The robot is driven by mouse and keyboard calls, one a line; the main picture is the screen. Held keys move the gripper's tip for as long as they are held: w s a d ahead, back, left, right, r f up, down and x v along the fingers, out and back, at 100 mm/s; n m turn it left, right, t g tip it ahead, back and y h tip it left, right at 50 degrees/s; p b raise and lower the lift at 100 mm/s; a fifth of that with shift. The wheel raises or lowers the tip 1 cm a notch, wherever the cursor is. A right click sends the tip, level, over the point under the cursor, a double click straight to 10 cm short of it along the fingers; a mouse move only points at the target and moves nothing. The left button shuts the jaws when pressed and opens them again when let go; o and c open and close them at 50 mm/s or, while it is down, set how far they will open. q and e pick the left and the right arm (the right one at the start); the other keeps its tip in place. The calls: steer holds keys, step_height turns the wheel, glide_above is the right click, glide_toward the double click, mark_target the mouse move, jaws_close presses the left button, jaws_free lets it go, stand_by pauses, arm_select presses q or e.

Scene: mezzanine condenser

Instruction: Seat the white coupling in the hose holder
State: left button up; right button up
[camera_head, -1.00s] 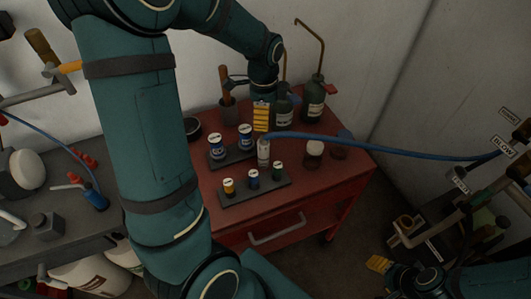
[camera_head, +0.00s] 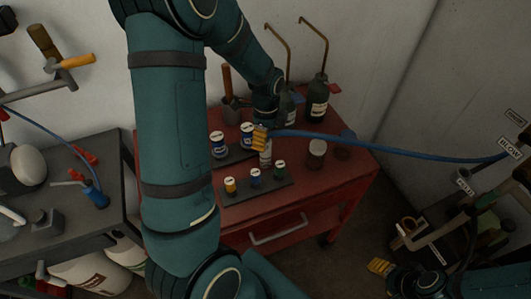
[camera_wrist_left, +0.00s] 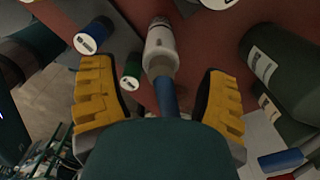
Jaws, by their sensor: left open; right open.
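The white coupling (camera_head: 265,158) stands by the dark racks on the red cart, partly hidden by my left gripper (camera_head: 260,138). In the left wrist view the coupling (camera_wrist_left: 160,45) lies ahead of the open yellow fingers (camera_wrist_left: 157,105). The blue hose (camera_wrist_left: 166,96) joined to it runs between them, apart from both. In the head view the hose (camera_head: 400,152) stretches right towards the labelled fittings by the wall. My right gripper (camera_head: 380,266) is open and empty at the lower right. I cannot tell which fitting is the hose holder.
Small labelled bottles stand in a front rack (camera_head: 258,193) and a rear rack. A grey bench (camera_head: 100,230) is at left.

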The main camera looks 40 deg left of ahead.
arm_select(q)
step_height(320, 180, down, 4)
steer(key=shift+f, duration=0.2)
jaws_close()
step_height(320, 180, up, 10)
steer(key=shift+r+p, duration=0.1)
steer(key=shift+p, duration=0.25)
stand_by(0.4)
steer(key=shift+s, duration=0.15)
